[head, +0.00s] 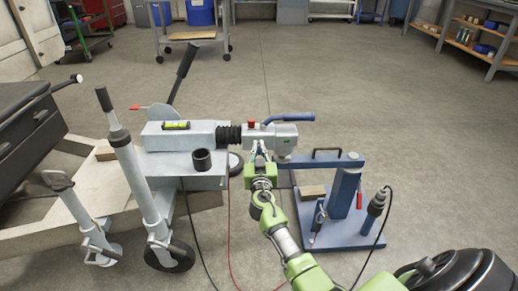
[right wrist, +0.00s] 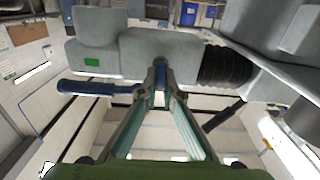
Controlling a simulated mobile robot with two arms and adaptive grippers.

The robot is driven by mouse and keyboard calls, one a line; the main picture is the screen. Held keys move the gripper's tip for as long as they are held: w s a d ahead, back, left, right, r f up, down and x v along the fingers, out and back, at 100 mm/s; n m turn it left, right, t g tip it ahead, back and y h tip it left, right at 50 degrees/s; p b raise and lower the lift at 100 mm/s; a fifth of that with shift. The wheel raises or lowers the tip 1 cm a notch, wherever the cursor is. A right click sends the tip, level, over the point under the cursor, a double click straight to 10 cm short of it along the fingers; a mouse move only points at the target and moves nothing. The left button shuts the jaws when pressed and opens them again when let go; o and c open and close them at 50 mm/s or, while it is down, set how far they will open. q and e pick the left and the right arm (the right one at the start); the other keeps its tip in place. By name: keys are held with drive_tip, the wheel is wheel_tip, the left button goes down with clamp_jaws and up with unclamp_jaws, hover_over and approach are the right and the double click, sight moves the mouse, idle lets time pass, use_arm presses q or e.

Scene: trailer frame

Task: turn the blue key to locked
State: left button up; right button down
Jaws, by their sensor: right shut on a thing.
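The trailer's grey coupling head (head: 286,137) sits at the front of the grey drawbar. My right gripper (head: 259,148) reaches up to the near side of the coupling, its fingertips against it. In the right wrist view my right gripper (right wrist: 160,80) is shut on a small blue part, the blue key (right wrist: 160,73), at a round spot on the coupling's side. The fingers hide most of the key, so I cannot tell its angle. My left gripper is not in view.
A blue coupling handle (head: 291,117) and a red knob (head: 251,125) sit on top. A black bellows (head: 229,135) is left of the head. A blue stand (head: 344,200) is at right, with a corded tool (head: 376,205). Cables hang below the drawbar.

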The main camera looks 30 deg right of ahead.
drive_tip(key=shift+f, duration=0.1)
drive_tip(key=n, duration=0.5)
drive_tip(key=n+b, duration=0.1)
drive_tip(key=n, duration=0.5)
drive_tip(key=a+f+n, duration=0.1)
drive_tip(key=n, duration=0.5)
drive_tip(key=shift+w+a+f+b, duration=0.1)
drive_tip(key=shift+w+b, duration=0.2)
drive_tip(key=shift+b, duration=0.05)
drive_tip(key=shift+n, duration=0.4)
drive_tip(key=c, duration=2.2)
unclamp_jaws()
drive_tip(key=shift+s, duration=0.1)
